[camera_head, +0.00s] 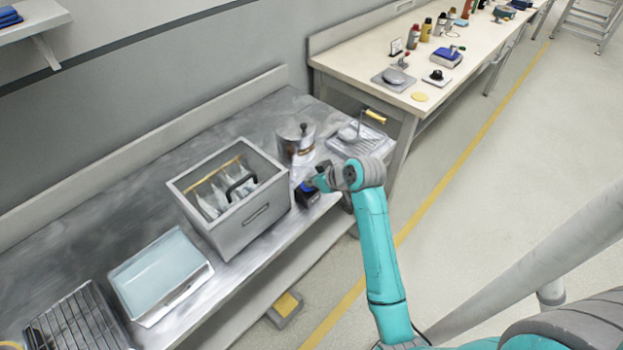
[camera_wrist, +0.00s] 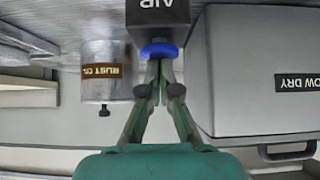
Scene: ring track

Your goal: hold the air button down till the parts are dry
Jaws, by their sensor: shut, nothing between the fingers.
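The air button is a blue disc (camera_wrist: 159,50) on a black box (camera_wrist: 158,14) marked AIR in the wrist view. The black box (camera_head: 307,197) also shows in the head view, at the bench's front edge, with some blue on top partly hidden by my gripper. My gripper (camera_wrist: 159,68) is shut and empty, its fingertips at the blue button and seemingly touching it. I cannot tell how far the button is pressed. The grey blow-dry box (camera_head: 248,228) stands left of the button box in the head view. Several pale parts (camera_head: 213,203) hang inside from a yellow rod.
A metal can (camera_head: 296,138) stands behind the button box. A tray (camera_head: 362,143) lies to its right. A pale blue-topped tray (camera_head: 160,272) and a wire rack (camera_head: 75,325) lie at the left. Another bench (camera_head: 410,92) stands beyond; floor on the right is clear.

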